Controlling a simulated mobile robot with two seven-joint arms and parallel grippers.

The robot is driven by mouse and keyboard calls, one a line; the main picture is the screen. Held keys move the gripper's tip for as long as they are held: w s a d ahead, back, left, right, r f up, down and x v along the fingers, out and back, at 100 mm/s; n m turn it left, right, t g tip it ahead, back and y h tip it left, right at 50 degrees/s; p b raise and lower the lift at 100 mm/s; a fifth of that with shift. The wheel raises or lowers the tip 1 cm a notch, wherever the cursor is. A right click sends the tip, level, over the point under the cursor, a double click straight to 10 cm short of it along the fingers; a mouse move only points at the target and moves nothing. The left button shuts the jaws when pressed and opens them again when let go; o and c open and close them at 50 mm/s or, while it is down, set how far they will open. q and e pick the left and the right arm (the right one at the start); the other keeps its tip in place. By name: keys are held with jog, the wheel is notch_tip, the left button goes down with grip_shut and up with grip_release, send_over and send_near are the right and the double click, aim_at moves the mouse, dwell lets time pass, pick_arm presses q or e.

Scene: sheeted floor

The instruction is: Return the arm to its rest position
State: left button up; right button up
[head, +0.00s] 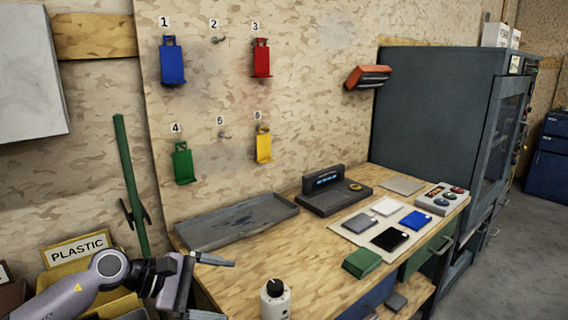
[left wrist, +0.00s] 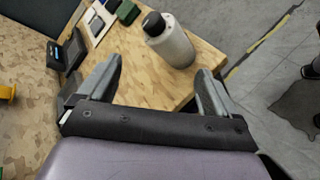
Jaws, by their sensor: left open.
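My left gripper (head: 212,288) is at the lower left of the head view, at the near left end of the wooden workbench (head: 300,262). Its two fingers are apart with nothing between them. The left wrist view also shows the open fingers (left wrist: 158,80), with the bench top beyond them. A pale bottle with a black cap (head: 275,302) stands on the bench to the right of the gripper, apart from it. The bottle also shows in the left wrist view (left wrist: 172,44), beyond the fingertips. My right gripper is in neither view.
A grey tray (head: 238,222), a dark scale (head: 333,192), a green block (head: 361,262) and a mat with several coloured pieces stand on the bench. A yellow bin labelled PLASTIC (head: 75,252) is behind my left arm. A dark cabinet (head: 435,120) stands at the right.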

pick_arm(q)
jog(key=s+d+r+n+t+h, duration=0.2)
jog(key=d+r+n+t+h, duration=0.45)
jog(key=n, duration=0.75)
jog(key=s+a+f+n+y, duration=0.7)
jog(key=n+y, duration=0.3)
jog(key=n, duration=0.8)
jog(key=s+a+f+n+y, duration=0.4)
jog(key=a+f+n+y, duration=0.45)
jog(key=n, duration=0.85)
jog(key=s+f+n+g, duration=0.3)
jog(key=s+n+g, duration=0.1)
jog(key=s, duration=0.5)
jog(key=s+f+n+g, duration=0.3)
jog(key=s+n+g, duration=0.1)
jog(key=s, duration=0.5)
jog(key=w+d+f+t+h+p, duration=0.2)
jog(key=w+d+f+t, duration=0.1)
jog(key=w+f+t, duration=0.3)
jog(key=shift+w+f+t, duration=0.3)
jog(key=shift+f+t, duration=0.35)
jog(key=shift+f, duration=0.05)
